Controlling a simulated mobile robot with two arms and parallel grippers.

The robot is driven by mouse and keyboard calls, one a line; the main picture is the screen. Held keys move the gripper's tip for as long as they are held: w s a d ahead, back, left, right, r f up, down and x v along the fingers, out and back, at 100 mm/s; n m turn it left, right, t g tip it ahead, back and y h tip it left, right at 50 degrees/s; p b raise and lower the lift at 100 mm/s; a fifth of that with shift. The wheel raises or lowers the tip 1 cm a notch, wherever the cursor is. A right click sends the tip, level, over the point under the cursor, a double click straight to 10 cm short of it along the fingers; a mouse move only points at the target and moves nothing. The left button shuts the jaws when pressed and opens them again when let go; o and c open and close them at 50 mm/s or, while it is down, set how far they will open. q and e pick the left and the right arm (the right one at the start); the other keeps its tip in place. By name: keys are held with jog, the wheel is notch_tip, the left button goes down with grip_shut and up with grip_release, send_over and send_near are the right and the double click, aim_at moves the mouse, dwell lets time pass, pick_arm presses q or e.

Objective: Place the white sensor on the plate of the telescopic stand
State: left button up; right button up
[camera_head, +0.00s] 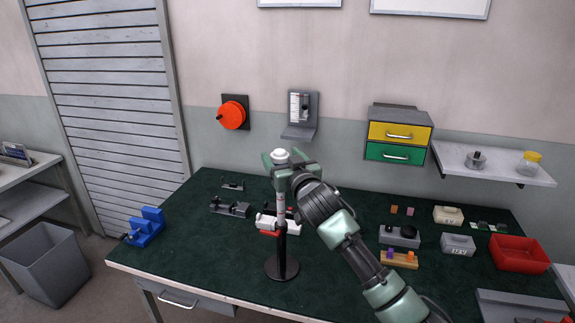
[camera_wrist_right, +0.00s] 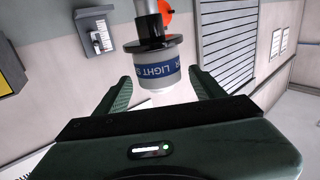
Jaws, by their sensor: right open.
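The white sensor (camera_head: 281,155) is at the top of the telescopic stand (camera_head: 282,245), which stands upright on the green table top. In the right wrist view, which is upside down, the sensor (camera_wrist_right: 156,72) has a blue lettered band and appears seated on the stand's black round plate (camera_wrist_right: 150,46). My right gripper (camera_head: 283,162) is open around the sensor. Its fingers, also in the right wrist view (camera_wrist_right: 161,78), stand on either side with gaps. In the head view the gripper hides the plate. My left gripper is not in view.
A blue block (camera_head: 146,226) is at the table's left. A grey fixture (camera_head: 230,209) and a white-and-red device (camera_head: 279,227) lie near the stand. On the right are small boxes, a wooden holder (camera_head: 399,260) and a red bin (camera_head: 519,253). The table's front left is clear.

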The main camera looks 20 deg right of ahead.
jog(key=shift+s+f, duration=0.15)
jog(key=shift+s, duration=0.3)
jog(key=s+b, duration=0.3)
jog(key=s, duration=0.8)
jog(key=shift+d+r+b, duration=0.2)
jog(key=shift+b, duration=0.15)
